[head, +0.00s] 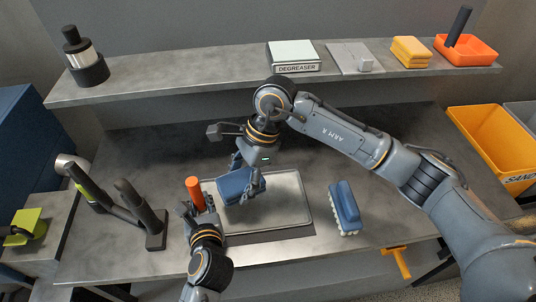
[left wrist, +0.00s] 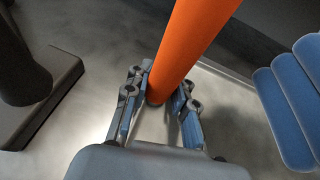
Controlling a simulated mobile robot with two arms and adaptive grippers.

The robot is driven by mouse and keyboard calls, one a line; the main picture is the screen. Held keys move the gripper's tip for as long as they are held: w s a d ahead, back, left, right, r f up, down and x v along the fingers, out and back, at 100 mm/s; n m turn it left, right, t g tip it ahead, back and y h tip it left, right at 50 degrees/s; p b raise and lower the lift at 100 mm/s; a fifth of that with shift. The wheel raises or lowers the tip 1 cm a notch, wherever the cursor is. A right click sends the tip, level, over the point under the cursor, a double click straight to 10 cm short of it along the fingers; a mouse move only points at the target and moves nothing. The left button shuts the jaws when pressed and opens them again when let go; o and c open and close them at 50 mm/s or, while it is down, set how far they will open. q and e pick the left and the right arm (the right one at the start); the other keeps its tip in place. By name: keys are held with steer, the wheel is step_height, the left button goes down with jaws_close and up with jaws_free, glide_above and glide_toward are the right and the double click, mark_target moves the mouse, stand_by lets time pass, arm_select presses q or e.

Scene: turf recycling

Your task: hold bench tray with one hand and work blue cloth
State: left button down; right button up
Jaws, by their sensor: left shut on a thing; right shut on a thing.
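The bench tray (head: 290,205) is a shallow grey metal tray lying flat on the bench. An upright orange handle (head: 194,193) stands at its left edge. My left gripper (head: 198,210) is shut on this handle near its base; the left wrist view shows its fingers (left wrist: 160,108) on both sides of the orange handle (left wrist: 188,45). The blue cloth (head: 236,187) is a folded pad over the left part of the tray. My right gripper (head: 251,182) is shut on it from above. The cloth also shows in the left wrist view (left wrist: 295,95). Whether it touches the tray cannot be told.
A blue brush (head: 344,204) lies right of the tray. A dark stand (head: 150,228) is on the left. A raised shelf (head: 200,82) behind holds a degreaser box (head: 292,53), yellow sponges (head: 410,51) and an orange bin (head: 466,50). Bare bench lies in front.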

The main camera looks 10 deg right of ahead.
mark_target(236, 212)
steer(key=shift+s+a+f+n, duration=0.25)
steer(key=shift+s+a+n, duration=0.05)
steer(key=shift+s+a, duration=0.05)
steer(key=shift+f, duration=3.65)
steer(key=shift+w+d+f, duration=0.1)
steer(key=shift+d+f, duration=0.05)
steer(key=shift+d, duration=1.75)
steer(key=shift+a, duration=1.95)
steer(key=shift+d+r, duration=0.1)
steer(key=shift+r, duration=3.9)
arm_select(q)
steer(key=c, duration=1)
jaws_free()
